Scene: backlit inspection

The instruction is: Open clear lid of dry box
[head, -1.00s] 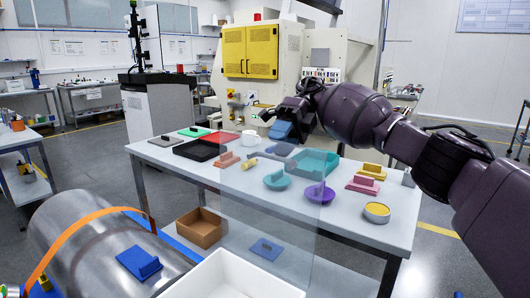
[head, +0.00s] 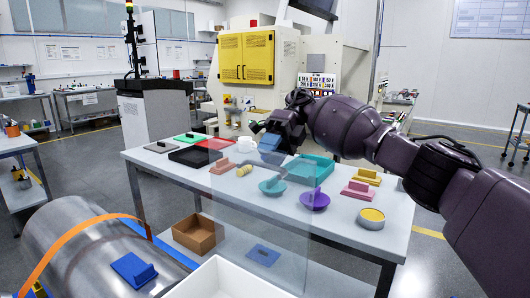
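A white open-topped box (head: 228,281) sits at the bottom centre, cut off by the frame. A clear, see-through panel (head: 232,236) stands raised behind its back edge, in front of the table; it looks like the lid, though its hinge does not show clearly. My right gripper (head: 272,146) is over the far part of the table, well beyond the box and apart from the panel. A blue piece (head: 271,142) shows at its end; I cannot tell whether it is held. The fingers are too small and dark to read. My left gripper is out of view.
The white table (head: 340,238) carries a teal tray (head: 313,174), a purple dish (head: 314,200), a yellow-topped tin (head: 371,218) and several other pieces. A steel cylinder (head: 75,245) with an orange strap lies at left. A cardboard box (head: 196,234) is under the table.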

